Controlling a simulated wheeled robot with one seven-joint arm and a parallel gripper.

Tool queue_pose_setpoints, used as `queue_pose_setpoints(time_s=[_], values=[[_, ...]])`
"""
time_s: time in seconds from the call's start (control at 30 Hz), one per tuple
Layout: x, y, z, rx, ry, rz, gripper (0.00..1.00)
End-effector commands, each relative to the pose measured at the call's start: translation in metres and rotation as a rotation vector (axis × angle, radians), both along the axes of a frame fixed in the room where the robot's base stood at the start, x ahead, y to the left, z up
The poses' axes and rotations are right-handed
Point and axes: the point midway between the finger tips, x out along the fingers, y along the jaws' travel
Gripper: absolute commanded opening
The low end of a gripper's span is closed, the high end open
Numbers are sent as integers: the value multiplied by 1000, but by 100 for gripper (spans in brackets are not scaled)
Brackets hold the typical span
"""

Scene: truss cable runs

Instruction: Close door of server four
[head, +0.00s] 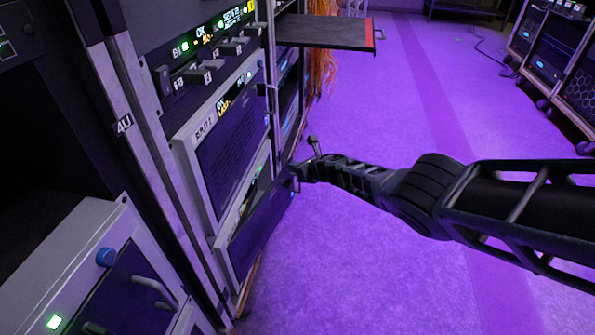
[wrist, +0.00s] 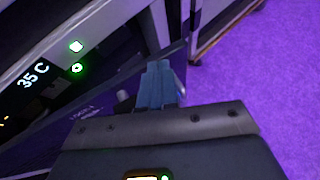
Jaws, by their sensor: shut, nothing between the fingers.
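A server unit low in the rack has a dark door panel (head: 262,228), tilted outward at its top, with a lit gap (head: 251,192) behind it. I cannot read a number on this unit. In the wrist view, a dark panel with small lettering (wrist: 84,112) lies beside a frame with a "35 C" display (wrist: 33,76). My gripper (head: 296,178) comes from the right and is at the outer upper end of the door; I cannot tell whether it touches. Its bluish fingers (wrist: 156,70) are shut and empty in the wrist view.
Above is another server unit with a closed dark front (head: 232,145). A flat shelf (head: 325,33) juts from the rack farther back, near orange cables (head: 322,65). More racks (head: 550,55) stand at the far right. The purple floor (head: 365,270) is clear.

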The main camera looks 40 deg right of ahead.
Motion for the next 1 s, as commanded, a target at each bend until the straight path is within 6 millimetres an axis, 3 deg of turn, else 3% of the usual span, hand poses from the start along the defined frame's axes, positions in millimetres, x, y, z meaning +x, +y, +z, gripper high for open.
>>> queue_pose_setpoints(time_s=[0.2,0.4,1.0], values=[[22,11,-4,-3,-1,2,0],[31,15,-2,-1,-1,0,0],[33,17,0,0,-1,-1,0]])
